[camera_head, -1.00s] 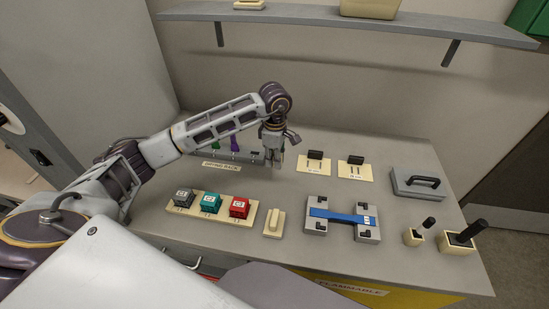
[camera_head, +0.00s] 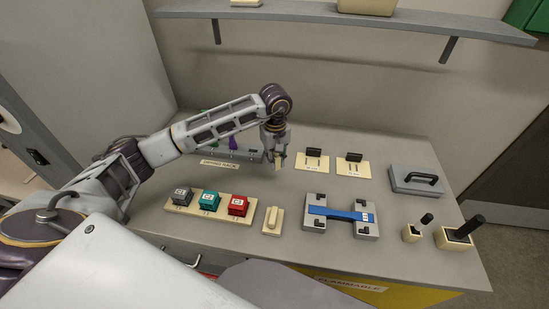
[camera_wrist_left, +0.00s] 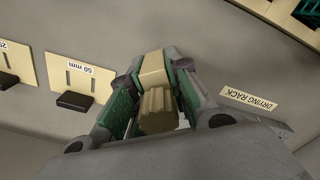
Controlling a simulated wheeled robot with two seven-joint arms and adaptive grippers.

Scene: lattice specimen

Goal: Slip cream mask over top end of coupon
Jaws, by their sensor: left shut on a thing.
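My left gripper (camera_head: 280,162) is over the bench, just right of the drying rack (camera_head: 232,165). It is shut on a cream piece, seen between its green-lined fingers in the left wrist view (camera_wrist_left: 156,100); its near part is ribbed. This looks like the cream mask, but its opening cannot be made out. A blue strip (camera_head: 335,212) with a white label lies flat across a grey two-block fixture (camera_head: 313,222). I cannot tell which piece is the coupon. My right gripper is not in view.
In front are a holder with grey, teal and red blocks (camera_head: 209,203) and a cream block on a plate (camera_head: 272,218). A grey handled lid (camera_head: 415,180) and black-handled tools (camera_head: 460,235) are at right.

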